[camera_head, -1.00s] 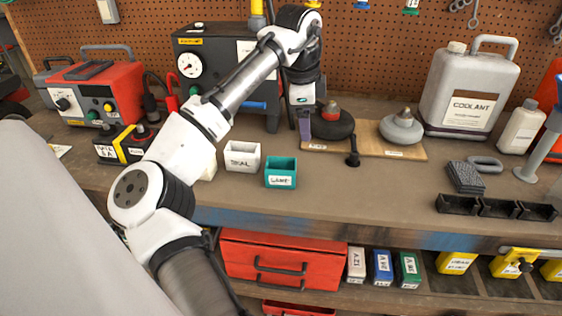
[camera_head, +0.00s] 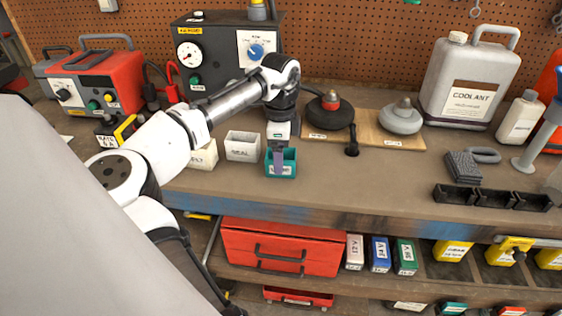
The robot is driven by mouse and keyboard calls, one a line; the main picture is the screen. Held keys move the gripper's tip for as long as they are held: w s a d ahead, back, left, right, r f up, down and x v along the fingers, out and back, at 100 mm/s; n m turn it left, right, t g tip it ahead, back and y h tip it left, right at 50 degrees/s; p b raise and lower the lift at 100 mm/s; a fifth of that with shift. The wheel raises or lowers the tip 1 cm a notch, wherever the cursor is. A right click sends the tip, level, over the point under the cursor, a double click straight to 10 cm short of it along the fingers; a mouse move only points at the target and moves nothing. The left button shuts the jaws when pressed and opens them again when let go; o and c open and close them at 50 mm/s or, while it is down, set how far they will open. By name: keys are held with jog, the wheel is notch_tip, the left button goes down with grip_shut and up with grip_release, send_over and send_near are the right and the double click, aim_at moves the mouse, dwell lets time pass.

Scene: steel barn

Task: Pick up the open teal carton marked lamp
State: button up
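The open teal carton (camera_head: 290,170) stands upright on the workbench, its label partly covered by my gripper. My gripper (camera_head: 279,172) points down at the carton, with a purple-grey finger in front of or inside its opening. I cannot tell which, nor whether the fingers touch a wall. Only one finger shows clearly, so the finger gap is hidden. The carton sits on the bench top.
A white open carton (camera_head: 242,146) stands close on the left, with another pale carton (camera_head: 203,157) beyond it. A wooden board (camera_head: 372,135) with two rounded pieces lies to the right. Bench space (camera_head: 350,185) at the front right is clear.

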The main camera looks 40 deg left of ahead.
jog(key=shift+w+f, duration=0.1)
jog(key=shift+f, duration=1.55)
jog(key=c, duration=1)
jog(key=shift+r, duration=0.1)
